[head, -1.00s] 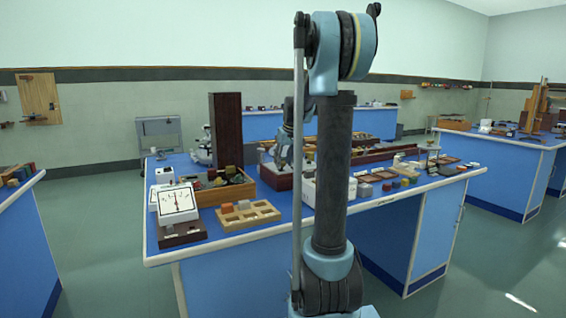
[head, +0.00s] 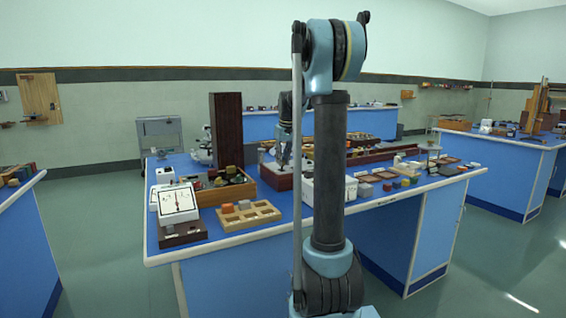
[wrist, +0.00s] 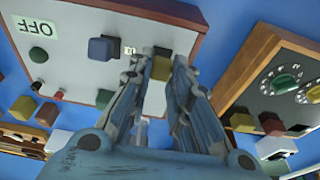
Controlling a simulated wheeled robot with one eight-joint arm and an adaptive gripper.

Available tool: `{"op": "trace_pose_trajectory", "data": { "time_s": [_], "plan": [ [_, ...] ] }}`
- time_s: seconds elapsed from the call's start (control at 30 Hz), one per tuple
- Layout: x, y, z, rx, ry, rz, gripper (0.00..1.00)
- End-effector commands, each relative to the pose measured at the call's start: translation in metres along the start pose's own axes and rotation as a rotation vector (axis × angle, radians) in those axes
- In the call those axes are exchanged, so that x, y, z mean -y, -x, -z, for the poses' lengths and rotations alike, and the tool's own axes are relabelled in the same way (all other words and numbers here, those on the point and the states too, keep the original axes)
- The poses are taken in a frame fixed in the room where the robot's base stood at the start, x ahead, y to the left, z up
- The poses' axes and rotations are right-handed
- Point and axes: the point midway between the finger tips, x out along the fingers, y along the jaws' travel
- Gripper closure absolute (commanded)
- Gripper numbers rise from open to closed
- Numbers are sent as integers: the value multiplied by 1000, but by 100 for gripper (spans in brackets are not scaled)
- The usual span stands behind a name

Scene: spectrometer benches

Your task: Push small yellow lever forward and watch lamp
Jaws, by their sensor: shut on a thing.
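My gripper (wrist: 162,85) reaches over a white control panel (wrist: 80,70) in the wrist view. Its fingers are close together on a small yellow lever (wrist: 161,68) at the panel's edge. The panel also bears a dark blue knob (wrist: 104,49), a small red piece (wrist: 58,95), a small green piece (wrist: 103,98) and an upside-down OFF label (wrist: 37,26). I cannot tell which piece is the lamp, or whether it is lit. In the head view, my arm's end is low over a dark red-brown box (head: 275,181), and my upper arm hides part of the bench.
In the head view, a white meter (head: 178,204), a wooden tray (head: 247,218) and a tall dark block (head: 226,130) crowd the blue bench.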

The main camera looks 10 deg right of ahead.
Motion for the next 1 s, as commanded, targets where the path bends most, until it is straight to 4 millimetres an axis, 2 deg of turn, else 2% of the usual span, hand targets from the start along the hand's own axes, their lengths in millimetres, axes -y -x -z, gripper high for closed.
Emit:
{"op": "trace_pose_trajectory", "data": {
  "time_s": [0.6,1.0],
  "plan": [
    [-1,-9,33,457,0,-3,100],
    [-1,-15,42,632,-1,-2,100]
  ]
}}
